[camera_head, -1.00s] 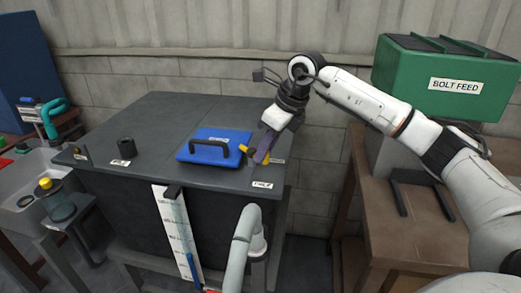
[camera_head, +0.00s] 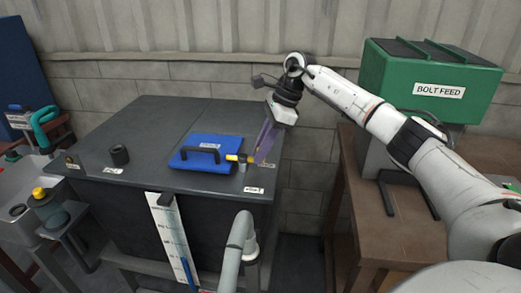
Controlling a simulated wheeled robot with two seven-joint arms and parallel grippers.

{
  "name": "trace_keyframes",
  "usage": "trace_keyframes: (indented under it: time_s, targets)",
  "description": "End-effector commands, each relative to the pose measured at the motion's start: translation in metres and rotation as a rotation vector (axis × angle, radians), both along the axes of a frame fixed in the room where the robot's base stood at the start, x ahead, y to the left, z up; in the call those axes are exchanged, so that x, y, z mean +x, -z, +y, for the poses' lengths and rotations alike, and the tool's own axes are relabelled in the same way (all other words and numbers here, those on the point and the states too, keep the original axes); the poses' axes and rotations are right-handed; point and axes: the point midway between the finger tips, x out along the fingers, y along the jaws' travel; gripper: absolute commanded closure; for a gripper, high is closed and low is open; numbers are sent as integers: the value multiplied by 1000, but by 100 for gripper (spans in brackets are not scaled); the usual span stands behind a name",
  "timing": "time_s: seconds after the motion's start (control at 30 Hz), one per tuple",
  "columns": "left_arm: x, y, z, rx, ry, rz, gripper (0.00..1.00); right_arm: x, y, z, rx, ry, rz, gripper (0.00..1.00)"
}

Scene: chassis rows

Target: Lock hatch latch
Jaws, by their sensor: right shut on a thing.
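The blue hatch (camera_head: 190,158) with its black bar handle (camera_head: 203,149) lies flat and closed on the dark tank top (camera_head: 150,120). The latch (camera_head: 233,157), a yellow-tipped bar on a short grey post (camera_head: 243,167), stands at the hatch's right edge. The yellow bar points left, with its tip at or over the hatch's edge; contact is unclear. My right gripper (camera_head: 257,158) reaches down from the upper right, its purple fingers shut on the latch bar's right end. The fingers hide that end. My left gripper is not in view.
A black cylinder (camera_head: 119,155) stands left on the tank top. A white gauge strip (camera_head: 173,238) and a grey curved pipe (camera_head: 240,240) are at the tank's front. The green bolt feed bin (camera_head: 430,80) stands right, by a brown table (camera_head: 400,235).

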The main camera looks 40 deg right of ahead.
Motion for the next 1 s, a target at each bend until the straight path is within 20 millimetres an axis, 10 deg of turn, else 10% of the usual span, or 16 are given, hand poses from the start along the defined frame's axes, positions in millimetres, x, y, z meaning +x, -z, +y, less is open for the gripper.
trace_keyframes:
  time_s: [0.47,0.5,0.57,1.0]
  targets:
    - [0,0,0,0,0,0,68,0,1,2,2,-20,3,100]
    - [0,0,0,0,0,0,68,0,1,2,2,-19,3,77]
    - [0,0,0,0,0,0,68,0,1,2,1,-19,3,67]
    - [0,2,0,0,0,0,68,-2,-11,-4,-1,-12,-2,65]
